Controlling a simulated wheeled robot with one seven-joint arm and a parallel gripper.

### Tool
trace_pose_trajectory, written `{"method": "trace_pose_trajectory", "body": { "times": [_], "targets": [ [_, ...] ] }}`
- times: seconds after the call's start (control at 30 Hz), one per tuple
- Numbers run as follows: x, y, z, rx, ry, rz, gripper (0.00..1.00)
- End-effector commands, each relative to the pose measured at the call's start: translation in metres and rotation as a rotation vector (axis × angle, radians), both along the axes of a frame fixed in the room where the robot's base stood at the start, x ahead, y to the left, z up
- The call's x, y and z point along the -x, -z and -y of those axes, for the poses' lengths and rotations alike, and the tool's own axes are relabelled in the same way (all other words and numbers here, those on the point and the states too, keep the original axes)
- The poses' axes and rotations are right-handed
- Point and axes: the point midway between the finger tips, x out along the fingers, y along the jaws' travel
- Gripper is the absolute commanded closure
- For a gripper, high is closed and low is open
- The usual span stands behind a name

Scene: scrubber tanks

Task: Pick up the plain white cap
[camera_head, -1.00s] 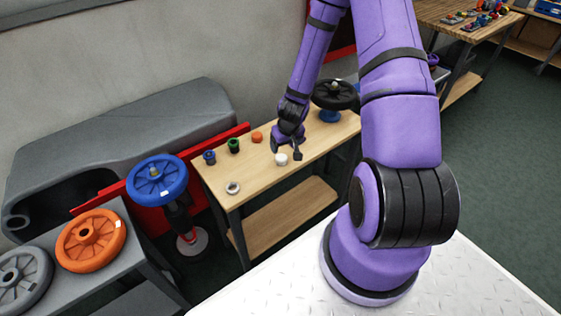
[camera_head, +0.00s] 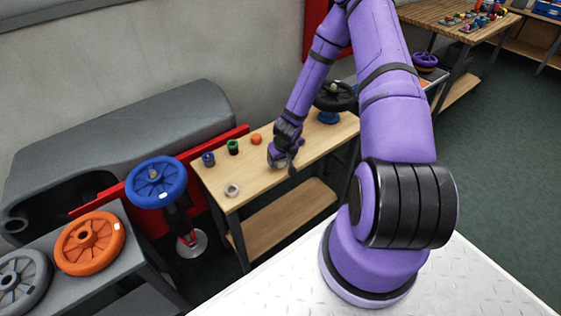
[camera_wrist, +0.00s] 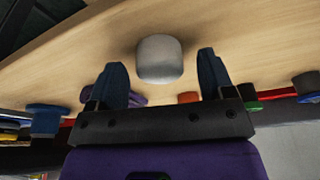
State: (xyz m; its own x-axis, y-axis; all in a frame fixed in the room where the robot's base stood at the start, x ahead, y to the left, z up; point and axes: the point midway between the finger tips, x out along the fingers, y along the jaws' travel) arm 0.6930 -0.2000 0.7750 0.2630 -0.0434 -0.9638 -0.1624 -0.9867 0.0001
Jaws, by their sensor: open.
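The plain white cap (camera_wrist: 160,58) stands on the light wooden bench top (camera_head: 262,175). In the wrist view it sits between the two dark blue fingers of my gripper (camera_wrist: 162,62), with a gap on either side. The fingers are open and not touching it. In the head view my gripper (camera_head: 281,160) is low over the middle of the bench and hides most or all of the cap.
A blue cap (camera_head: 208,159), a green cap (camera_head: 233,147) and an orange cap (camera_head: 256,139) stand along the bench's back. A black handwheel (camera_head: 335,97) is at the right end.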

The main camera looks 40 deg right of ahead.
Motion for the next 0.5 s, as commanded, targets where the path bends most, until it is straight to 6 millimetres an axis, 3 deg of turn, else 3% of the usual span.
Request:
{"method": "trace_pose_trajectory", "body": {
  "times": [0.37,0.5],
  "targets": [
    [-0.0022,0.0065,0.0001,0.000,-0.001,0.001,0.25],
    [-0.0021,0.0065,0.0000,0.000,-0.001,0.000,0.55]
  ]
}}
